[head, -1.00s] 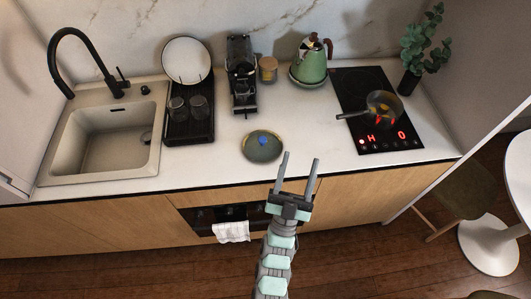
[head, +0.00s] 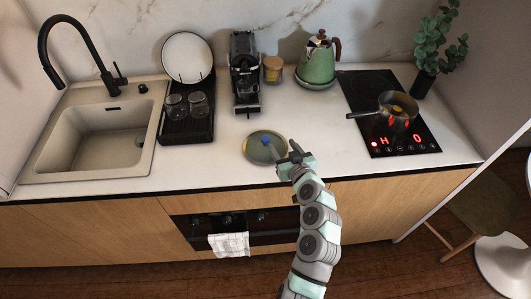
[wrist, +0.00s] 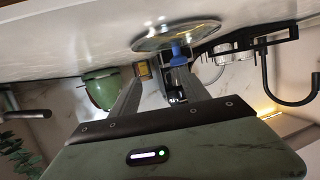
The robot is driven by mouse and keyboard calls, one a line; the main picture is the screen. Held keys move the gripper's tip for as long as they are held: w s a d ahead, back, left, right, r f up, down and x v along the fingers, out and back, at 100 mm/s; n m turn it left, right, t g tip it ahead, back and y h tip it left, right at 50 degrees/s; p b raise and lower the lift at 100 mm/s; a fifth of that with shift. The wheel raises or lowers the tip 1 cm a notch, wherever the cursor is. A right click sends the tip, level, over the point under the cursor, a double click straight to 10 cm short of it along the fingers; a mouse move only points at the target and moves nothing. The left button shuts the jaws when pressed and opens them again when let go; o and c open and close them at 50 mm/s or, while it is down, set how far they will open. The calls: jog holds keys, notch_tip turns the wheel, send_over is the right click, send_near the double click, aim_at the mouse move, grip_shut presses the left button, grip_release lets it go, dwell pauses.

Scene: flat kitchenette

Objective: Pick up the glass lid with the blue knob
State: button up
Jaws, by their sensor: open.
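The glass lid (head: 262,149) with the blue knob (head: 266,140) lies on the white counter near its front edge, left of my gripper in the head view. In the wrist view the glass lid (wrist: 170,36) and its blue knob (wrist: 179,52) appear ahead of the fingers, the picture being turned upside down. My gripper (head: 285,148) is beside the lid's right edge with its fingers open and nothing between them. The fingers also show in the wrist view (wrist: 155,90). Whether a finger touches the lid's rim cannot be told.
A black dish rack (head: 187,128) with glasses and a plate stands behind left. A coffee machine (head: 244,75), a jar (head: 273,69) and a green kettle (head: 316,65) stand at the back. A pan (head: 392,113) sits on the lit hob (head: 400,140) at right.

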aim_at(266, 142)
jog(key=a+n+y, duration=0.1)
jog(key=s+a+n+g+y, duration=0.1)
jog(key=shift+a+f+b, duration=0.2)
jog(key=shift+a+b, duration=0.1)
jog(key=shift+w+a, duration=0.2)
jog(key=x, duration=0.5)
jog(key=shift+d+r+x, duration=0.1)
jog(key=shift+r+x, duration=0.05)
jog(key=shift+x, duration=0.8)
jog(key=shift+d+r+x, duration=0.1)
jog(key=shift+x, duration=1.75)
grip_shut()
